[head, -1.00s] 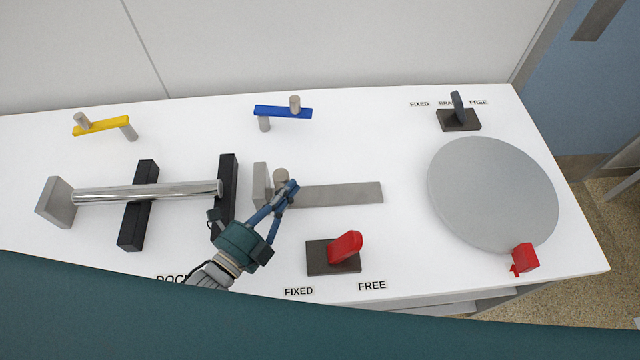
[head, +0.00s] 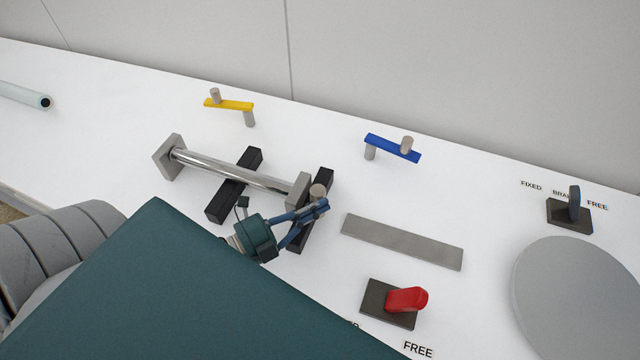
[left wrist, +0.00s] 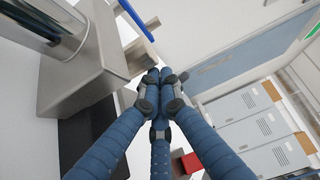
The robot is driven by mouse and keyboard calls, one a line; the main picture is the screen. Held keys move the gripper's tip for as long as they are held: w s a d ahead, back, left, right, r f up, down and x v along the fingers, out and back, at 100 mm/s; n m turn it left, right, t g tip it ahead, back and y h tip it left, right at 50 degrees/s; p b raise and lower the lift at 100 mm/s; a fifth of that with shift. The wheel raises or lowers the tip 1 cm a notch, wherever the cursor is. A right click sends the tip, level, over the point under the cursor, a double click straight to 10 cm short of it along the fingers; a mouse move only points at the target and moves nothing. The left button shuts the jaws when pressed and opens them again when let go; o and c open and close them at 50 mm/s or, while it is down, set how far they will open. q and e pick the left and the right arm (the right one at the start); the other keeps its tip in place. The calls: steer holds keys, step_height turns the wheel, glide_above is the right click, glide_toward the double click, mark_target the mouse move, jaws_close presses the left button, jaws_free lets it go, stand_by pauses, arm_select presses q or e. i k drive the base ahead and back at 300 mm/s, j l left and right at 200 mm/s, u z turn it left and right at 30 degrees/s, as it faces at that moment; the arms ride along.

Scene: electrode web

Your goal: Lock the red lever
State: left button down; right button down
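The red lever (head: 407,299) sits on a dark base plate (head: 376,303) at the lower right of the head view, leaning right, just above the FREE label (head: 418,349). My left gripper (head: 318,208) is left of and beyond the lever, well apart from it. Its fingers meet at the tips, with nothing visible between them. The tips are close beside a grey peg (head: 317,191) at the grey end block (head: 298,190); I cannot tell if they touch it. In the left wrist view the fingertips (left wrist: 158,78) are together. My right gripper is not in view.
A metal roller (head: 230,169) lies over black supports (head: 235,185). A flat grey rail (head: 401,241) lies between block and lever. Yellow (head: 229,105) and blue (head: 393,147) cranks stand behind. A dark lever (head: 574,203) and grey disc (head: 585,300) are at right.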

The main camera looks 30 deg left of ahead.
mark_target(416, 298)
steer(key=k+j, duration=0.1)
steer(key=k, duration=0.75)
